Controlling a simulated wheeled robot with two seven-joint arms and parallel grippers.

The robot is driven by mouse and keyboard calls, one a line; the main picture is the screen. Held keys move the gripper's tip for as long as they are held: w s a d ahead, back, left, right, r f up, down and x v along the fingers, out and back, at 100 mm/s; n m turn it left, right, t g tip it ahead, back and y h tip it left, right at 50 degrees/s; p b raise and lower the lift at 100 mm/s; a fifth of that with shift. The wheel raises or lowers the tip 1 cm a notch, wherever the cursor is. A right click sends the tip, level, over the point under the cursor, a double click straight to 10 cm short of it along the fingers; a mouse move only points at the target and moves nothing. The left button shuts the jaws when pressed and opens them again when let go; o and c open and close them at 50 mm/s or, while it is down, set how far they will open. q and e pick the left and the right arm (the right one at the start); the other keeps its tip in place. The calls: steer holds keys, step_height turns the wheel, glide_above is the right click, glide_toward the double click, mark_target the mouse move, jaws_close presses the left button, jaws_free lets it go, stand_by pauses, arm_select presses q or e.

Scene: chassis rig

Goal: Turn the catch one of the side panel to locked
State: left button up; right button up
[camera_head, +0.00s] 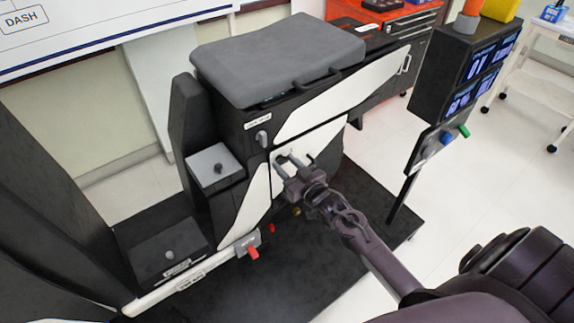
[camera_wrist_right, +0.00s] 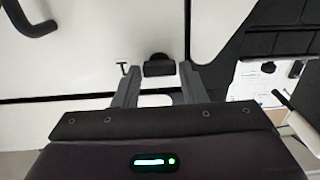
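The side panel (camera_head: 311,146) is a white plate on the dark chassis rig, and it fills much of the right wrist view (camera_wrist_right: 80,60). A small dark catch (camera_wrist_right: 158,66) sits on it near a panel seam. I take it for catch one; no label for it can be read. My right gripper (camera_head: 293,162) is at the panel. In the wrist view its fingers (camera_wrist_right: 158,84) are apart, one on each side of the catch and not visibly pressing on it. The gripper largely hides the catch in the head view. My left gripper is not in view.
A grey seat-like pad (camera_head: 277,60) tops the rig. A grey lever (camera_head: 262,138) is on its front, and a red handle (camera_head: 252,252) is low on it. A dark screen stand (camera_head: 465,75) is to the right. White floor (camera_head: 385,140) is clear between them.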

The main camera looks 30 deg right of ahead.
steer(key=c, duration=0.5)
steer(key=shift+c, duration=0.2)
steer(key=shift+n, duration=1.5)
steer(key=n, duration=0.4)
steer(key=shift+a, duration=0.1)
steer(key=n, duration=0.6)
steer(key=shift+f, duration=0.1)
steer(key=n, duration=0.4)
steer(key=shift+a+f+n+p, duration=0.1)
steer(key=shift+n+p, duration=0.2)
steer(key=shift+n, duration=0.1)
